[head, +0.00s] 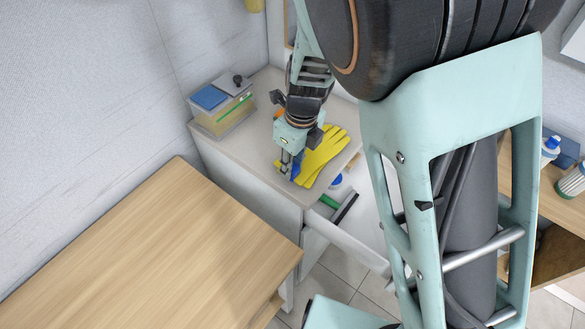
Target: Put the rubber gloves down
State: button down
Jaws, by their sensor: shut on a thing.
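The yellow rubber gloves (323,152) are in the head view, at or just above the pale top of the white drawer cabinet (228,160). Their fingers spread up and to the right, and the cuff end points down and to the left. My gripper (291,172) points down at the left side of the gloves and is shut on them. The gripper hides part of the gloves' left edge. I cannot tell for sure whether the gloves rest on the surface or hang slightly above it.
A clear box (222,108) with a blue item stands at the cabinet's back left. An open drawer (345,232) below holds a green-and-black tool (345,207) and a blue-and-white item (336,181). A wooden table (150,250) fills the lower left. Bottles stand at far right.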

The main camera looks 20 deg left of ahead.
jog(key=shift+f, duration=0.1)
jog(key=c, duration=1.6)
grip_release()
jog(key=r, duration=0.4)
jog(key=d+r+p, duration=0.1)
jog(key=r, duration=0.7)
jog(key=shift+s+d+p, duration=0.2)
jog(key=shift+p, duration=0.2)
